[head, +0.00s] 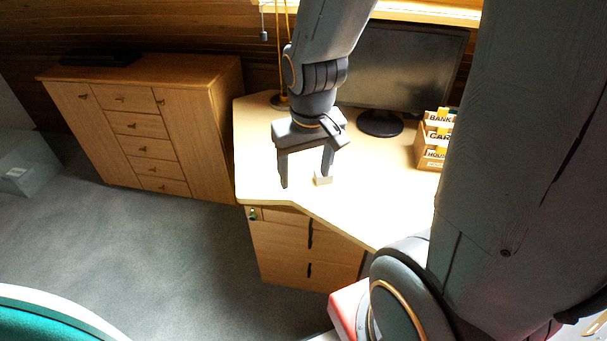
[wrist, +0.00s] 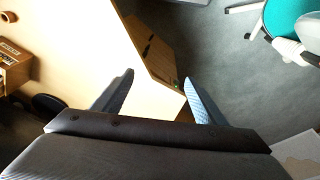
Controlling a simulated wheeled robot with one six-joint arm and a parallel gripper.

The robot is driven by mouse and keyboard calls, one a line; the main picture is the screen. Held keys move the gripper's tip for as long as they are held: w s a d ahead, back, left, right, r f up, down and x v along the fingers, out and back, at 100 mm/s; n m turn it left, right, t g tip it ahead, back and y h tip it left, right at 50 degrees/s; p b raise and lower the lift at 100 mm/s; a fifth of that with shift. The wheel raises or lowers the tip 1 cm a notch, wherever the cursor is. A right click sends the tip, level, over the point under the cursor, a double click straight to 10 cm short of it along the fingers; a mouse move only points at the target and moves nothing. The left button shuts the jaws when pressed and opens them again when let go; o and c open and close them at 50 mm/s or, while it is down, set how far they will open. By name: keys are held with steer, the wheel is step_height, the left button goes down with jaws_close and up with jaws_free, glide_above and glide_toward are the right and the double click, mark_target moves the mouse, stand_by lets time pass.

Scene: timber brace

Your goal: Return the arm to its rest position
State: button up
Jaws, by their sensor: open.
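My gripper (head: 306,180) hangs from my arm over the front left part of the wooden desk (head: 345,205) in the head view. Its two fingers point down and stand apart, with nothing held between them. In the wrist view my gripper (wrist: 158,82) also shows its fingers spread, with the desk edge and grey floor beyond.
A dark monitor (head: 400,65) stands behind my gripper. A box of labelled files (head: 432,150) is on the desk at the right. A wooden cabinet (head: 150,120) stands to the left. A teal chair (wrist: 290,20) is near the desk. Grey floor (head: 150,250) is open between.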

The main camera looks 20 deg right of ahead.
steer(key=shift+s+a+r, duration=0.25)
steer(key=shift+s+a, duration=0.35)
steer(key=shift+s, duration=0.3)
step_height(320, 180, down, 3)
steer(key=b, duration=0.3)
steer(key=shift+f+g, duration=0.15)
steer(key=shift+g, duration=0.15)
